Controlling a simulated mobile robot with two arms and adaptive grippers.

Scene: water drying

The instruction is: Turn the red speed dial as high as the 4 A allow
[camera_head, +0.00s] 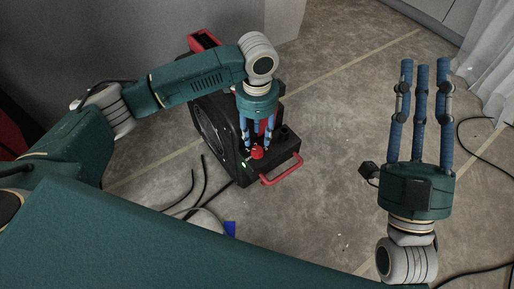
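The red speed dial (257,153) sits on top of a black and red blower (276,165) on the floor in the middle of the head view. My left gripper (256,145) points down with its blue fingers around or just above the dial. Whether the fingers touch the dial cannot be made out. A small green light (243,165) shows on the blower beside the dial. My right gripper (421,70) points up and away at the right, its blue fingers spread and empty. Any ampere reading is too small to see.
A red handle bar (282,171) juts from the blower's front. Black cables (190,195) lie on the floor left of it, near a small blue item (230,228). Another cable (485,150) runs at the right by a white curtain (488,60). The floor between blower and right gripper is clear.

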